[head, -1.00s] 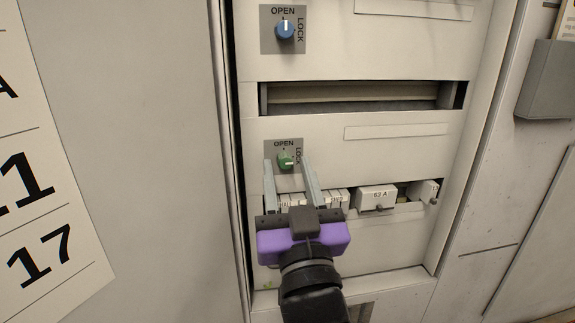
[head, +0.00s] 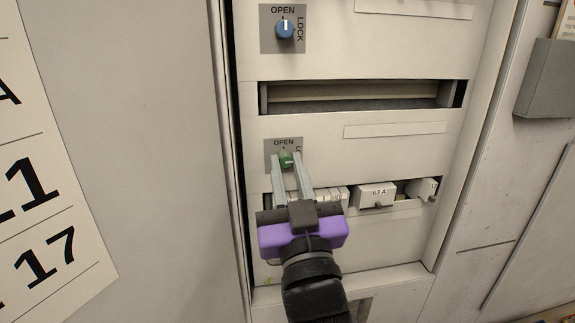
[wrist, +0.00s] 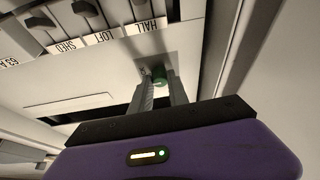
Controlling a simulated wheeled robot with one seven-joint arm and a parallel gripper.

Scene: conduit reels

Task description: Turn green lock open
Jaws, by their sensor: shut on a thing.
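The green lock (head: 286,160) is a small round knob on a grey plate (head: 270,147) marked OPEN and LOCK, on the lower panel of the cabinet. My gripper (head: 285,157) has its two grey fingers closed on the knob, one on each side. The fingers hide part of the knob and most of the LOCK label, so its pointer direction cannot be read. In the wrist view the green lock (wrist: 159,77) shows between the fingertips of my gripper (wrist: 158,80).
A blue lock (head: 285,28) sits on its own plate above, its white mark toward OPEN. A dark open slot (head: 355,97) lies between the panels. Breaker switches, including a 63 A block (head: 376,195), line up below the green lock. A grey holder (head: 548,80) hangs at right.

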